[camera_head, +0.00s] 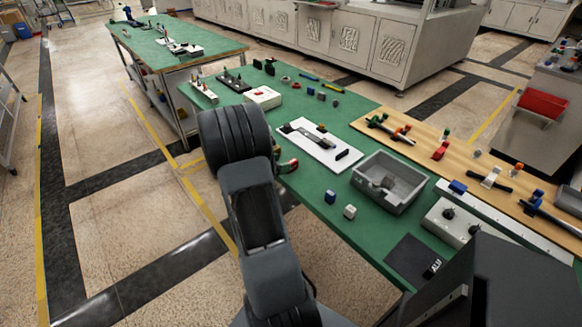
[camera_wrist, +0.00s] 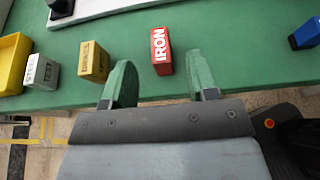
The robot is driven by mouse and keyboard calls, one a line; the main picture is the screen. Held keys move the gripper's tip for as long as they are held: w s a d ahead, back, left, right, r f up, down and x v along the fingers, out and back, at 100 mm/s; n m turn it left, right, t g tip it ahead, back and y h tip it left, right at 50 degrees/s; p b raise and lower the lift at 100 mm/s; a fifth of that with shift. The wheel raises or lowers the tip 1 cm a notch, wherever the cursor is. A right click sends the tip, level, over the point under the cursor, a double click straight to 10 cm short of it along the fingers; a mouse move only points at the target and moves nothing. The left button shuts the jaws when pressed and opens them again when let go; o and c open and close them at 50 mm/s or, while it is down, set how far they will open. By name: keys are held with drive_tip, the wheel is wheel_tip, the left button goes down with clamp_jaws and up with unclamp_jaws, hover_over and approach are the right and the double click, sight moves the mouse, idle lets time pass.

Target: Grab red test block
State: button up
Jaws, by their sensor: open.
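My gripper (camera_wrist: 159,66) is open, with one green finger to the left of the block and one to the right. Clear gaps show between the block and both fingers, and nothing is held. The block is around the level of the fingertips in the picture; its exact depth between them I cannot tell. In the head view my arm covers most of this area, and only a small red patch (camera_head: 290,165) shows beside it.
In the wrist view a brass-coloured block (camera_wrist: 94,63), a grey block (camera_wrist: 42,72) and a yellow bin (camera_wrist: 12,62) stand to the left. A blue block (camera_wrist: 306,34) is at the far right. A grey bin (camera_head: 385,181) and a white board (camera_head: 318,147) occupy the table.

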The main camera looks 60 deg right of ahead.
drive_tip(key=shift+x, duration=2.95)
drive_tip(key=shift+a+f, duration=0.1)
drive_tip(key=shift+f, duration=0.05)
drive_tip(key=shift+c, duration=0.2)
clamp_jaws()
